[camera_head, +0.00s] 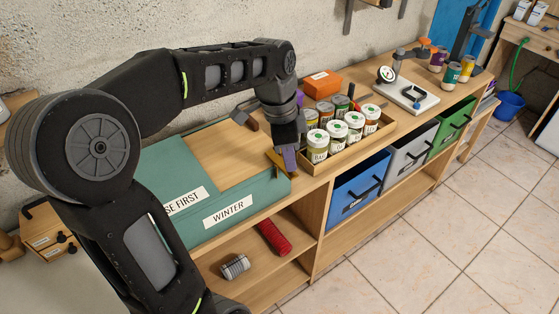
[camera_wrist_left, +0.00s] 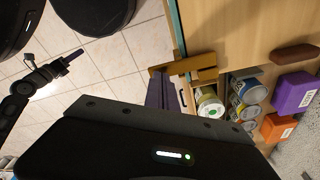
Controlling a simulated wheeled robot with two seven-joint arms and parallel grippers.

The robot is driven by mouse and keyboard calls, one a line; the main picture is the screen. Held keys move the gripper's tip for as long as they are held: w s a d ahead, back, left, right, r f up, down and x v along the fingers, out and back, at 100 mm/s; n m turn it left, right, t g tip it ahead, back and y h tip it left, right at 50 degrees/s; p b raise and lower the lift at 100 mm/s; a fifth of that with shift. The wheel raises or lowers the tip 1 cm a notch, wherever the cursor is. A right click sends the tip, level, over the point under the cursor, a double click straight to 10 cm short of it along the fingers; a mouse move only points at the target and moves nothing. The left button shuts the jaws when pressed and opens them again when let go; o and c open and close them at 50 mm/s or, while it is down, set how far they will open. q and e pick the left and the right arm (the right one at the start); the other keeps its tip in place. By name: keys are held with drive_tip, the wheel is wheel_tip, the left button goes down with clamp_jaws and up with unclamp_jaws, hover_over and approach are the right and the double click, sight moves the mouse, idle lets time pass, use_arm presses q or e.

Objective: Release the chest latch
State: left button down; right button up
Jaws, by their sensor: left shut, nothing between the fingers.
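The green chest (camera_head: 222,222) stands on the wooden bench at the left, with a bare wood panel on top and white labels, one reading WINTER. A brass-coloured latch (camera_head: 275,161) sits at its right end; it also shows in the left wrist view (camera_wrist_left: 205,66) at the chest's edge. My left gripper (camera_head: 289,165) points down right beside the latch, shut and empty, its purple fingers (camera_wrist_left: 158,90) close to the brass. I cannot tell whether they touch. My right gripper (camera_wrist_left: 68,59) shows small in the left wrist view, over the floor; its fingers are too small to read.
A wooden tray (camera_head: 347,152) of several lidded jars stands just right of my left gripper. An orange box (camera_head: 322,84) and a purple box (camera_wrist_left: 294,93) are behind it. Blue (camera_head: 357,190), grey and green bins sit under the bench top. The tiled floor in front is clear.

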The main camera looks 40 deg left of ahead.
use_arm(q)
drive_tip(key=shift+f+b, duration=0.7)
drive_tip(key=shift+f, duration=0.25)
drive_tip(key=shift+r, duration=0.1)
drive_tip(key=shift+r+p, duration=2.85)
drive_tip(key=shift+r, duration=0.65)
